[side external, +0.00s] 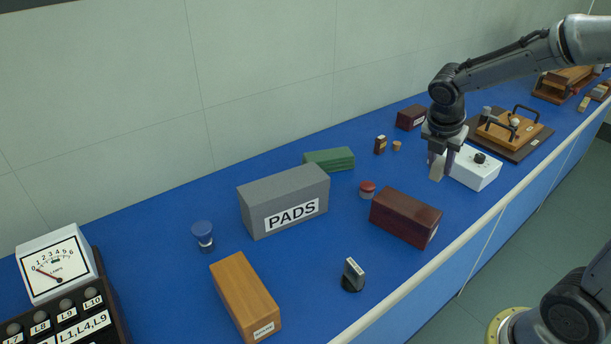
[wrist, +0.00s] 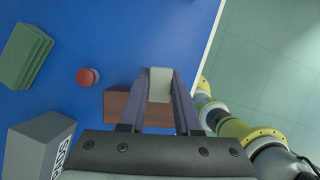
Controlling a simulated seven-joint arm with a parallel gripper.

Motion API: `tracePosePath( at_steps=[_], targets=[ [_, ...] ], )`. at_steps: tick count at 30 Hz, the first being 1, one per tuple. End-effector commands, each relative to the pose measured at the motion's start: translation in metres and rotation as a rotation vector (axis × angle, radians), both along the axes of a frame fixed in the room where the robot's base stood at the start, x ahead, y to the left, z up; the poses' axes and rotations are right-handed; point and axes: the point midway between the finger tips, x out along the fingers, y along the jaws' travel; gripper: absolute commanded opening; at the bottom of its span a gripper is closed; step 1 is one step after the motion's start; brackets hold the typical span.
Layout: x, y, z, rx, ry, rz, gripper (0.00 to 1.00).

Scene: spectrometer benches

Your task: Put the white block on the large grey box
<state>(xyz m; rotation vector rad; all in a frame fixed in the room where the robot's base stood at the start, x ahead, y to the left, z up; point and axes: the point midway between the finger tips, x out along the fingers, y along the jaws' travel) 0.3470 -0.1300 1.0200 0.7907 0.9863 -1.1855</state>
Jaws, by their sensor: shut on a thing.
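The white block (wrist: 159,86) is between the two fingers of my gripper (wrist: 160,90) in the wrist view, and the gripper is shut on it. In the side view my gripper (side external: 441,163) points down at the right, with the pale block (side external: 437,172) at its fingertips. It looks to be above the bench, but the height is hard to tell. The large grey box (side external: 262,212), labelled PADS, stands on the blue bench left of my gripper. Its top is bare. A corner of it shows at the lower left of the wrist view (wrist: 38,140).
Between block and grey box are a dark red box (side external: 405,215) and a red-capped jar (side external: 367,190). A white box with a knob (side external: 474,170) is right beside my gripper.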

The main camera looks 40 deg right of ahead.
Motion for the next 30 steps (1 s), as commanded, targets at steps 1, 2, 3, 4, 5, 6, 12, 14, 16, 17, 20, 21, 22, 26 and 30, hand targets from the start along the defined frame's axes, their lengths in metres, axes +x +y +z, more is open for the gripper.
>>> tracePosePath(
  at_steps=[1,2,3,4,5,6,12,14,16,17,20,21,22,26,30],
  targets=[
    [0.002,0.000,0.004,0.000,-0.004,0.032,0.00],
    [0.004,0.000,0.007,-0.001,-0.005,0.055,0.00],
    [0.008,0.003,0.011,-0.001,-0.005,0.093,0.00],
    [0.012,0.006,0.015,-0.001,-0.007,0.126,0.00],
    [0.017,0.011,0.019,-0.001,-0.007,0.162,0.00],
    [0.024,0.020,0.026,-0.001,-0.009,0.218,0.00],
    [0.058,0.080,0.060,-0.001,-0.008,0.514,0.00],
    [0.067,0.103,0.071,0.000,-0.007,0.606,0.00],
    [0.075,0.133,0.083,-0.001,-0.007,0.707,0.00],
    [0.077,0.145,0.088,0.000,-0.006,0.743,0.00],
    [0.082,0.181,0.102,0.000,-0.005,0.843,0.00],
    [0.082,0.194,0.106,-0.001,-0.003,0.869,0.00],
    [0.083,0.202,0.108,-0.001,-0.002,0.885,0.00],
    [0.080,0.227,0.112,0.000,-0.001,0.938,0.00],
    [0.084,0.238,0.109,-0.001,0.002,0.961,0.00]
  ],
)
